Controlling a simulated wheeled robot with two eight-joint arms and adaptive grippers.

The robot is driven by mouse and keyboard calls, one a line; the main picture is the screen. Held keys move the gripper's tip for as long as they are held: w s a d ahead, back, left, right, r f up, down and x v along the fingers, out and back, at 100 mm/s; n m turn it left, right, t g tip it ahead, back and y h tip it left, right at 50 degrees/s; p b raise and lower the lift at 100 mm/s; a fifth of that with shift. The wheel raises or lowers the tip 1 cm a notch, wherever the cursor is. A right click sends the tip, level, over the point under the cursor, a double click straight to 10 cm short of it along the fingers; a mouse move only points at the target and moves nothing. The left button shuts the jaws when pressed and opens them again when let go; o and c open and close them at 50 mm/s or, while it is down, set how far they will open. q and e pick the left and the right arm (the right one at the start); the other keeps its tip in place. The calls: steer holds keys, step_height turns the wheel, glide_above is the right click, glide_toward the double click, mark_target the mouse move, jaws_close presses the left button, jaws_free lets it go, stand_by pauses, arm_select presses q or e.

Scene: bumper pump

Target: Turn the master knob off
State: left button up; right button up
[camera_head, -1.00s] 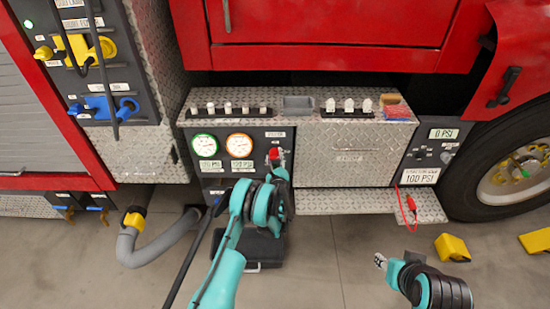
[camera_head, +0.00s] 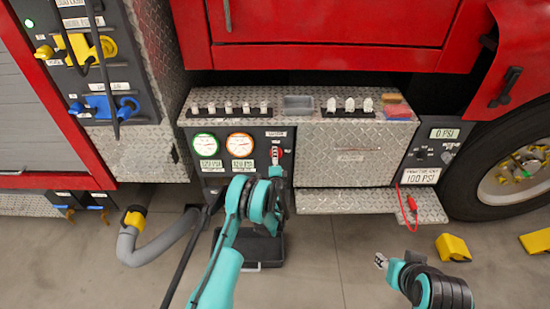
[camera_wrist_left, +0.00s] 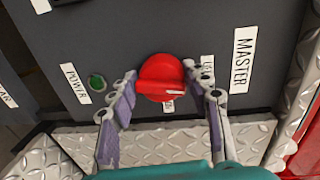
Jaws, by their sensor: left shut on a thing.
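The master knob is a round red knob (camera_wrist_left: 161,78) on a dark panel, with a "MASTER" label (camera_wrist_left: 242,60) to its right in the left wrist view. In the head view the knob shows as a small red spot (camera_head: 283,152), partly covered by my gripper. My left gripper (camera_wrist_left: 160,73) has one finger on each side of the knob and is shut on it. A small pointer label by the knob is partly hidden. My right gripper (camera_head: 381,261) hangs over the floor at lower right, away from the panel; its fingers are too small to judge.
A green power button (camera_wrist_left: 97,82) sits left of the knob. Two round gauges (camera_head: 206,145) are on the same panel. A diamond-plate ledge (camera_head: 375,202) juts out at right. A grey hose (camera_head: 150,250) and yellow wheel chocks (camera_head: 452,247) lie on the floor.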

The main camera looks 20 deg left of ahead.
arm_select(q)
steer(key=shift+w+r+n, duration=0.1)
steer(key=shift+w+n, duration=0.05)
steer(key=shift+n, duration=0.95)
steer(key=o, duration=1.1)
